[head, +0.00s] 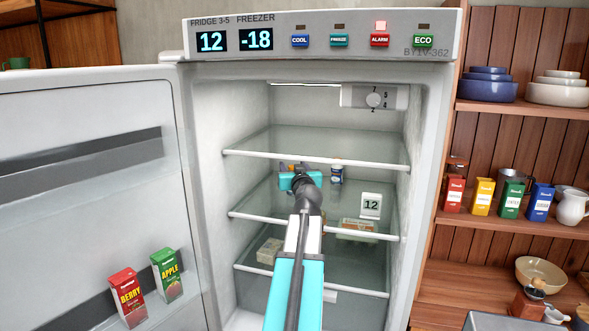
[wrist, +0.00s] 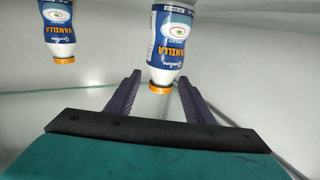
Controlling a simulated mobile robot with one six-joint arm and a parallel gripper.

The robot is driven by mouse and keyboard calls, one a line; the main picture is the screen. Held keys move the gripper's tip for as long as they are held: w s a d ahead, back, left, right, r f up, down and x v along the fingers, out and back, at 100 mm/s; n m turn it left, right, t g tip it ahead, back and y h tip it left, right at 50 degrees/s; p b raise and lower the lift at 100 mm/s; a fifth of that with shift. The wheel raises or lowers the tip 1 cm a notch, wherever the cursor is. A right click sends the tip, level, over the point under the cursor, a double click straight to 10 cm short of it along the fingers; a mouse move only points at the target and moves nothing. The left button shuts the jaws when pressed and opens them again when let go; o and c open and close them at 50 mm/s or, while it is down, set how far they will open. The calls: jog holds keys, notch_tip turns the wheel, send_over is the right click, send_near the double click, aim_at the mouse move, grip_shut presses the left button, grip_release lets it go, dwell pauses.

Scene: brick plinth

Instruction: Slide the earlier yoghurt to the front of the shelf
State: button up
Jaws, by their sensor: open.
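Two white yoghurt bottles with blue "VANILLA" labels and orange caps show in the wrist view. One bottle (wrist: 167,38) is straight ahead, its cap showing between my open fingers; I cannot tell whether they touch it. The other bottle (wrist: 58,28) is at the upper left, apart from the fingers. Both look cap-down in this view. Small print on the nearer label is unreadable. In the head view, one bottle (head: 337,174) stands right of my gripper (head: 297,168), towards the back of the middle shelf (head: 300,222). My gripper is empty and mostly hides the other bottle.
A white "12" display (head: 371,205) stands on the middle shelf, right of my arm. The upper shelf (head: 320,159) is bare above my gripper. Packages (head: 357,230) lie lower down. The open fridge door (head: 80,210) holds juice cartons at left.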

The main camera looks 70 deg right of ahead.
jog(key=shift+p+x, duration=0.35)
jog(key=shift+x, duration=1.5)
